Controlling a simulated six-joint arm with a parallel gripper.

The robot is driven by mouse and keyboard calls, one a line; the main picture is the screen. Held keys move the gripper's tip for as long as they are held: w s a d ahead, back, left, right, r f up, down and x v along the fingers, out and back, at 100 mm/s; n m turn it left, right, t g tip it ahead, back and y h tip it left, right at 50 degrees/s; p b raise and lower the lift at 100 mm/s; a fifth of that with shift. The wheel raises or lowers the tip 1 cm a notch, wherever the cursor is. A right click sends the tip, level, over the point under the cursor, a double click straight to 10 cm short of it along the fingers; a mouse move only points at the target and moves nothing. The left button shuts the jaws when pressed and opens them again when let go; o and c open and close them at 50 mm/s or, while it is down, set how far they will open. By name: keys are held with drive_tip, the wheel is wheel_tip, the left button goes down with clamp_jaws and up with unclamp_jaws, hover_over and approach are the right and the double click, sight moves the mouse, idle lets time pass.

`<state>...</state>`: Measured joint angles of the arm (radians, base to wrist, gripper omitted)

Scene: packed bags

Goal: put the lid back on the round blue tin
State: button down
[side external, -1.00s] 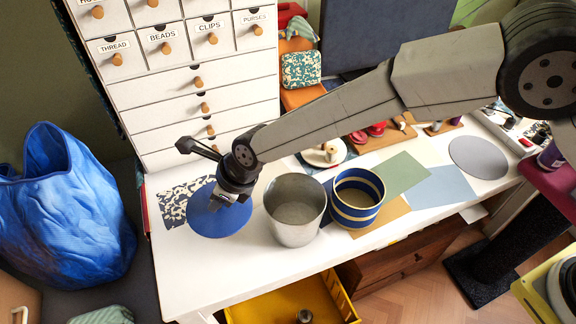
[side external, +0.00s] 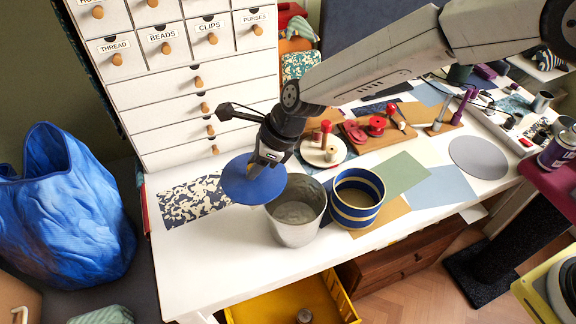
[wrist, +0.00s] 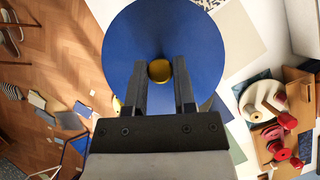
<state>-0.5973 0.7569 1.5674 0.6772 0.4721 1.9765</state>
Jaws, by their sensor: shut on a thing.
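The round blue lid (side external: 248,184) is in my gripper (side external: 270,158), held level or slightly tilted above the table. The round blue tin (side external: 372,205) with cream bands stands open on the table, to the right of the lid. The tin is apart from the lid; the grey metal bucket (side external: 296,222) stands between them, and the lid's right edge overlaps the bucket's rim in the side view.
The white table (side external: 220,265) carries flat coloured sheets (side external: 440,190) and a grey disc (side external: 478,157). Spools on a round stand (side external: 322,152) and a wooden board (side external: 372,135) are behind the tin. White drawers (side external: 190,90) stand at the back left. An open yellow drawer (side external: 335,290) is below the front edge.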

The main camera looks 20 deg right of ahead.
drive_tip(key=s+d+r+n+g, duration=0.1)
drive_tip(key=d+n+g, duration=0.3)
drive_tip(key=d, duration=0.9)
drive_tip(key=s+d+n+g, duration=0.1)
drive_tip(key=s+d+n, duration=0.1)
drive_tip(key=d+n, duration=0.75)
drive_tip(key=shift+w+d+f+m+h, duration=0.1)
drive_tip(key=shift+d+f+m, duration=0.35)
drive_tip(key=shift+f, duration=0.35)
drive_tip(key=shift+w+d+f+m+h, duration=0.1)
drive_tip(key=shift+d+f+m, duration=0.35)
drive_tip(key=shift+f, duration=0.4)
drive_tip(key=shift+w+d+f+m+h, duration=0.1)
drive_tip(key=shift+d+f+m, duration=0.2)
drive_tip(key=shift+f+m, duration=0.4)
drive_tip(key=shift+f, duration=0.35)
drive_tip(key=shift+f, duration=2.9)
drive_tip(key=shift+f, duration=0.2)
unclamp_jaws()
